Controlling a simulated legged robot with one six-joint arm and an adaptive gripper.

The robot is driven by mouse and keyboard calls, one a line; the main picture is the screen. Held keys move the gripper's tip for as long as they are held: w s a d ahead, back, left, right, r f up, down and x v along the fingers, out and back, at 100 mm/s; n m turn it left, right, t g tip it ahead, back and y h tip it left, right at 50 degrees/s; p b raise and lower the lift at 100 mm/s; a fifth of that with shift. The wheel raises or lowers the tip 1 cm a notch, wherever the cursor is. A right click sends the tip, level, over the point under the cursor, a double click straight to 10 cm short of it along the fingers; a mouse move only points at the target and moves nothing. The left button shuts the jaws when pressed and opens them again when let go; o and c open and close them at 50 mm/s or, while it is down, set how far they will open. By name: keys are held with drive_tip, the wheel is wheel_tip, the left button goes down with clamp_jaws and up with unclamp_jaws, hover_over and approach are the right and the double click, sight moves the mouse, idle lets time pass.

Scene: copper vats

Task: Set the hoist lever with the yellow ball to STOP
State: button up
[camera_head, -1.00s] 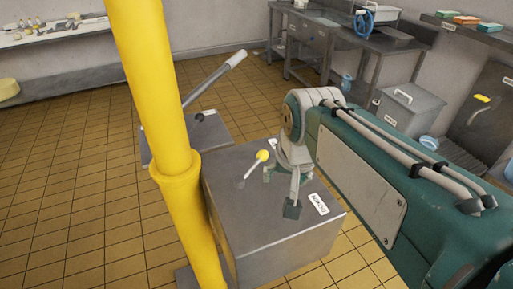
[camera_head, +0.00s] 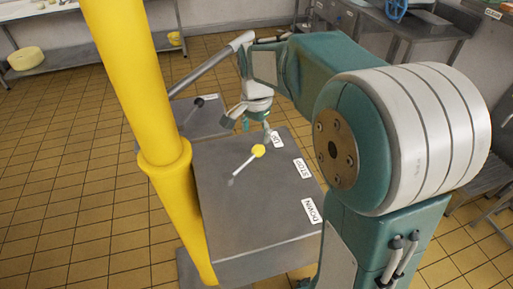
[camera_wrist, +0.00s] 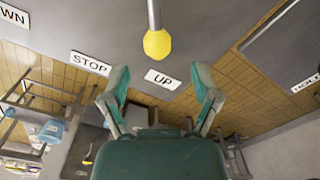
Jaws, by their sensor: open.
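The hoist lever is a thin grey rod with a yellow ball (camera_head: 258,151) on a grey metal box (camera_head: 232,218). The box bears the labels UP (camera_head: 277,138), STOP (camera_head: 302,168) and DOWN (camera_head: 312,209). The lever leans toward UP. My gripper (camera_head: 250,122) is at the far edge of the box, beyond the ball. In the wrist view the ball (camera_wrist: 157,44) lies just past the fingertips, roughly centred between them, near the UP label (camera_wrist: 164,79). My gripper (camera_wrist: 160,75) is open and empty; contact with the ball does not show.
A thick yellow post (camera_head: 140,90) stands left of the box. Behind is a second grey box (camera_head: 190,122) with a black-knobbed lever (camera_head: 198,102) and a label. A large grey handle (camera_head: 205,65) rises near it. Steel tables line the right; tiled floor is open at left.

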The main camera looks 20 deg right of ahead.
sight(257, 147)
drive_tip(key=f, duration=0.6)
drive_tip(key=shift+d+f, duration=0.35)
drive_tip(key=shift+d, duration=0.05)
drive_tip(key=shift+a, duration=0.25)
drive_tip(key=shift+c, duration=0.6)
drive_tip(key=shift+a, duration=0.1)
drive_tip(key=c, duration=0.5)
clamp_jaws()
